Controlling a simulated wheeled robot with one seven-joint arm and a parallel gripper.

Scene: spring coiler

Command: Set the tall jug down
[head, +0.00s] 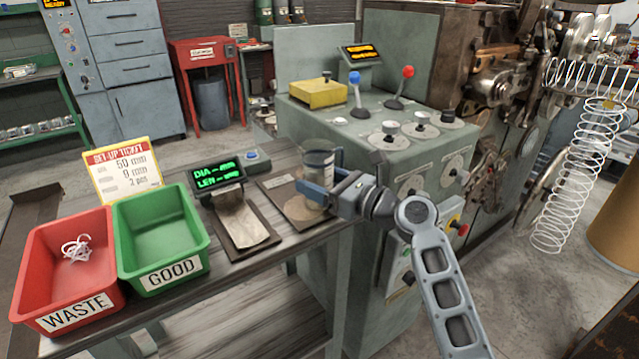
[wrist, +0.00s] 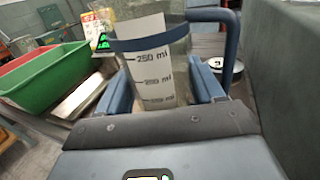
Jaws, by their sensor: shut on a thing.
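The tall jug (head: 319,163) is a clear, see-through vessel with a blue band and handle. It stands upright between the blue fingers of my gripper (head: 317,193). In the wrist view, the jug (wrist: 150,55) shows a white scale marked in ml, with one finger of my gripper (wrist: 163,88) on each side. My gripper is shut on the jug. The jug is over a dark board (head: 270,186) with a pale surface on the bench; the fingers hide part of its lower end, and I cannot tell if its base touches.
A green GOOD bin (head: 202,243) and a red WASTE bin (head: 25,290) holding a tangled white wire (head: 76,249) stand at the left. A DIA/LEN display (head: 216,174) is left of the jug. The machine cabinet (head: 345,150) with levers stands close at the right.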

